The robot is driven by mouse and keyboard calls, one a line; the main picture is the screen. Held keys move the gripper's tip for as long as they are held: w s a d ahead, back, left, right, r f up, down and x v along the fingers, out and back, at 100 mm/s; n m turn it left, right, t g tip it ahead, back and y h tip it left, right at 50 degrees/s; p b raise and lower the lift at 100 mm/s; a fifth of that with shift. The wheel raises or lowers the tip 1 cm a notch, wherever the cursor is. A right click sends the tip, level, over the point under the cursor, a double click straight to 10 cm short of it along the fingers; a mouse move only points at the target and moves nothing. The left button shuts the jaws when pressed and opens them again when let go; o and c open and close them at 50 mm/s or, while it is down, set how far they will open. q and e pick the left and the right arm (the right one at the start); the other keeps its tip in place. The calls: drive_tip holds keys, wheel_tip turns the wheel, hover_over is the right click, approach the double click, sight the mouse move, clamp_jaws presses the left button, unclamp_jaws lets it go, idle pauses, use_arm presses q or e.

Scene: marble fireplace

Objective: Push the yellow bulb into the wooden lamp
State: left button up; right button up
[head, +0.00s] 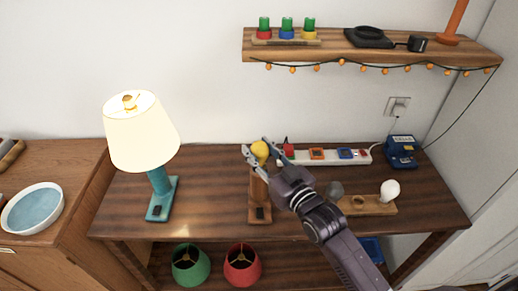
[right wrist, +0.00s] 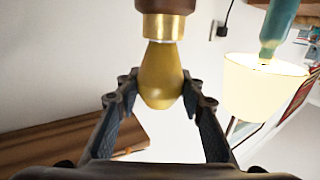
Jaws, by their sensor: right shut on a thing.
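The wooden lamp (head: 258,205) stands on the table, a brown post on a base with a dark switch. The yellow bulb (head: 259,149) is at the top of its post. In the right wrist view the bulb (right wrist: 160,75) hangs inverted, its brass cap (right wrist: 163,27) at the lamp's brown socket (right wrist: 165,5). The cap still shows below the socket; I cannot tell how deep it sits. My right gripper (head: 256,148) is shut on the bulb, with a finger on each side (right wrist: 160,90). My left gripper is not in view.
A lit teal lamp (head: 160,185) with a cream shade stands left. A white power strip (head: 330,156) lies behind. A wooden holder (head: 366,206) with a white bulb (head: 390,190) is right. Green (head: 190,265) and red shades (head: 242,265) sit below. A shelf (head: 350,47) hangs above.

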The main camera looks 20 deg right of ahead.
drive_tip(key=shift+f, duration=0.15)
idle(0.8)
drive_tip(key=o, duration=1.2)
drive_tip(key=v, duration=1.2)
drive_tip(key=shift+f, duration=0.1)
